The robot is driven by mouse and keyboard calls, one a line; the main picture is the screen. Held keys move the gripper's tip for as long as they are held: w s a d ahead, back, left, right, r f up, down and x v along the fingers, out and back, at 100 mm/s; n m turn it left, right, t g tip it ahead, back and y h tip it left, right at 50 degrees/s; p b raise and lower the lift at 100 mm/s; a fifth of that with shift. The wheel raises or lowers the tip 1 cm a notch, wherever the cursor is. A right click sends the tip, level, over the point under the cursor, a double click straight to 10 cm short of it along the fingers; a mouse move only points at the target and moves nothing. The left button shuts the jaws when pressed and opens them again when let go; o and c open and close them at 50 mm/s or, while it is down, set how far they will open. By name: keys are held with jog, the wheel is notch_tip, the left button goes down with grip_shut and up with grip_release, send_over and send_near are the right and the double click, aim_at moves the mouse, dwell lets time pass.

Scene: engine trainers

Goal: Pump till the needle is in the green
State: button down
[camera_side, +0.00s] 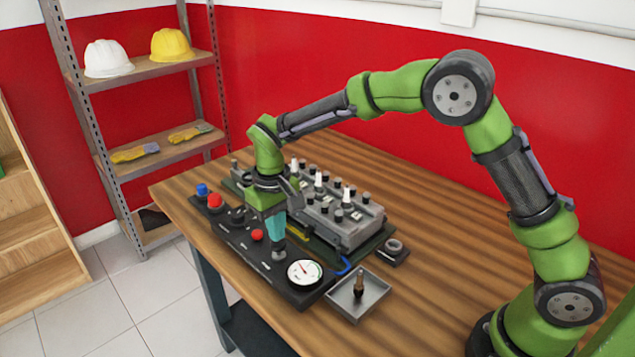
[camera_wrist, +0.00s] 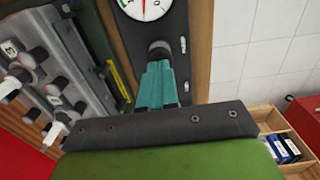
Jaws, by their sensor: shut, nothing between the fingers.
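The round white gauge (camera_side: 304,272) sits at the near end of the black panel. Its thin red needle points toward the upper left in the side view; a green band seems to lie along the right of the dial. The gauge (camera_wrist: 143,7) is cut off at the top of the wrist view. My gripper (camera_side: 277,238) has its teal fingers together, pointing down over a dark grey round knob (camera_side: 279,253) beside the gauge. In the wrist view the fingertips (camera_wrist: 157,66) are at this knob (camera_wrist: 160,48); I cannot tell whether they press it.
The grey engine block (camera_side: 345,228) with several plugs stands behind my gripper. A metal tray (camera_side: 371,296) holding a small dark part is at the right.

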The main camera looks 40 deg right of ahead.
jog(key=shift+f, duration=1.4)
jog(key=shift+r, duration=1.65)
jog(key=shift+f, duration=1.6)
jog(key=shift+r, duration=1.6)
